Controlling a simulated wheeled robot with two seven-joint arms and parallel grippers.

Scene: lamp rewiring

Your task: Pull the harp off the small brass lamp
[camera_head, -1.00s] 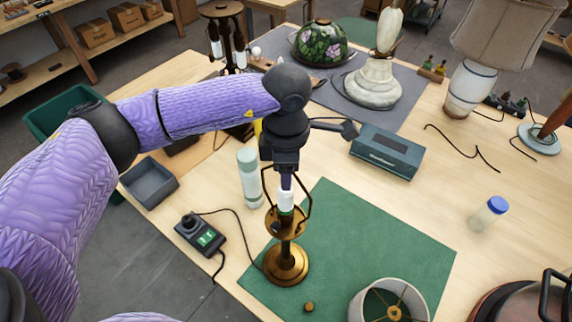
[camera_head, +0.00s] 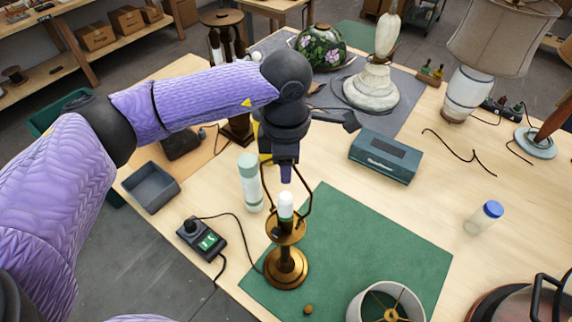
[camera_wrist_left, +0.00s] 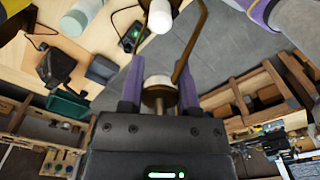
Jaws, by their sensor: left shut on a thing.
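The small brass lamp (camera_head: 287,268) stands upright on the green mat, with a white bulb (camera_head: 286,205) at its top. The harp (camera_head: 308,197), a thin dark brass wire loop, surrounds the bulb. My left gripper (camera_head: 286,176) is above the bulb and shut on the harp's top. In the left wrist view, the gripper's purple fingers (camera_wrist_left: 160,88) close around the harp's top, and a harp wire (camera_wrist_left: 186,52) runs toward the white bulb (camera_wrist_left: 158,14). I cannot tell whether the harp's lower ends still touch the lamp. My right gripper is not in view.
A small brass knob (camera_head: 308,309) and an upturned shade (camera_head: 354,308) are at the green mat's (camera_head: 370,240) front. A pale bottle (camera_head: 249,180) stands close left of the lamp. A corded device (camera_head: 203,237), a grey tray (camera_head: 150,187) and a teal box (camera_head: 384,157) are nearby.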

